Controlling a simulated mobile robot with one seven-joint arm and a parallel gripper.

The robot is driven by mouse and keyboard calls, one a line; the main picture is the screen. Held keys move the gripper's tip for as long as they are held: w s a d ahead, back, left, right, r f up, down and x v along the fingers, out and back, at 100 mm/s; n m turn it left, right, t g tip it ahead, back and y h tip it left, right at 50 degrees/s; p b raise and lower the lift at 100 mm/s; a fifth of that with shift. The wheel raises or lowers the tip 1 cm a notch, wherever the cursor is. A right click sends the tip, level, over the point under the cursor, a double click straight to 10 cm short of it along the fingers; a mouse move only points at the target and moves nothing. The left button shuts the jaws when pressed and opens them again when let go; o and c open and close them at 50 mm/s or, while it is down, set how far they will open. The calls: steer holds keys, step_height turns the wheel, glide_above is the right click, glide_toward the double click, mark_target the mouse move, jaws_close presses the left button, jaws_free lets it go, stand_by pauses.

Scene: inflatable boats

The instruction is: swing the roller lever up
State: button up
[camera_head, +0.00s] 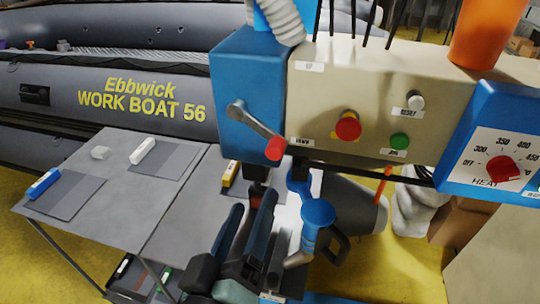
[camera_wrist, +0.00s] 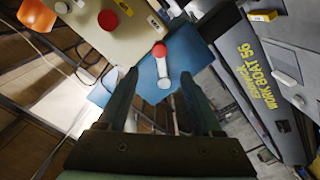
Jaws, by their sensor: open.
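The roller lever (camera_head: 257,127) is a grey arm with a red grip on the side of a blue housing (camera_head: 237,68). In the head view it slants down to the right from its pivot, with the red grip at the low end. In the wrist view the lever (camera_wrist: 162,70) shows ahead, between my fingers in the picture. My gripper (camera_head: 254,200) is open and empty, below the red grip in the head view. Its two dark fingers (camera_wrist: 158,75) point toward the blue housing in the wrist view. I see no contact with the lever.
A grey table (camera_head: 130,215) stands left, before a grey boat (camera_head: 60,95).

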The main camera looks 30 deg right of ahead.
mark_target(272, 154)
steer(key=p+x, duration=0.4)
steer(key=x, duration=0.7)
steer(key=shift+w+d+r, duration=0.1)
steer(key=shift+d+r, duration=0.05)
steer(key=shift+d, duration=0.05)
steer(key=shift+x, duration=0.75)
steer(key=shift+c, duration=0.2)
jaws_close()
